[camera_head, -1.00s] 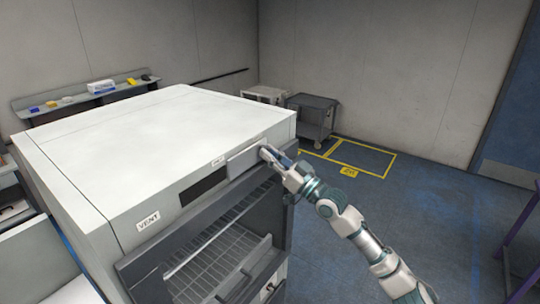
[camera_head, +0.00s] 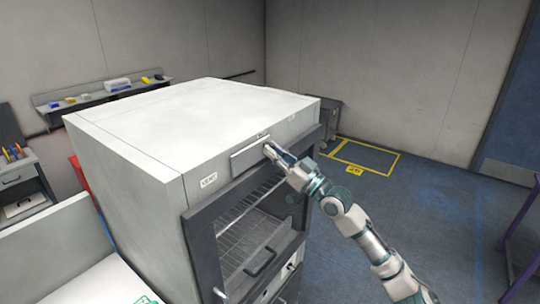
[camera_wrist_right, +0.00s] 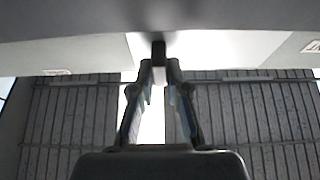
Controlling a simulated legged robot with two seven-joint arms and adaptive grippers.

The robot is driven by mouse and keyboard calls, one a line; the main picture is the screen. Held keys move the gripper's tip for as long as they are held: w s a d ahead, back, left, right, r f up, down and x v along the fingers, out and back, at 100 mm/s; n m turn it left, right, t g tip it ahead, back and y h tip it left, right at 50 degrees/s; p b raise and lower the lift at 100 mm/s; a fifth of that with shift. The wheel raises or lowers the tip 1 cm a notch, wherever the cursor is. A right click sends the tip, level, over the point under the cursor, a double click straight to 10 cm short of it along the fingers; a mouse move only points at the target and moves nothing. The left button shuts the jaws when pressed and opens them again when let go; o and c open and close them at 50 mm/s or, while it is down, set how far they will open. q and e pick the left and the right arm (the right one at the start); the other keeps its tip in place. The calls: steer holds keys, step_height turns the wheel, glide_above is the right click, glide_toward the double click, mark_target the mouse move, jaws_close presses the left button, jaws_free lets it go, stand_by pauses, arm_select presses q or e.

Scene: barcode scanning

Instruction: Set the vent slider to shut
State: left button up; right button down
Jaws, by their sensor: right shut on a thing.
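The vent slider (camera_head: 250,158) is a pale flat plate on the upper front of the white oven-like cabinet (camera_head: 200,117). A VENT label (camera_head: 209,180) is to its left and a small label is above its right end. No dark opening shows beside the plate. My right gripper (camera_head: 268,149) is at the plate's right end. In the right wrist view, the right gripper (camera_wrist_right: 158,72) is shut on a small dark knob (camera_wrist_right: 158,48) in front of the bright plate (camera_wrist_right: 215,46). My left gripper is not in view.
Below the slider is the cabinet's glazed door with a handle (camera_head: 262,262) and wire racks inside. A wall shelf (camera_head: 70,107) holds small items at the back left. A dark cart (camera_head: 328,118) stands behind the cabinet.

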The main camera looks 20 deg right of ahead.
steer(key=shift+f, duration=0.15)
steer(key=c, duration=1.3)
jaws_free()
steer(key=shift+o, duration=0.7)
steer(key=shift+s, duration=0.2)
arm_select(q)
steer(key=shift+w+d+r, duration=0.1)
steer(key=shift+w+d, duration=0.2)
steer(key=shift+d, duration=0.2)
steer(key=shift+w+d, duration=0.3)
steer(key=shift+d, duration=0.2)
arm_select(e)
steer(key=v, duration=1.2)
steer(key=shift+a, duration=0.2)
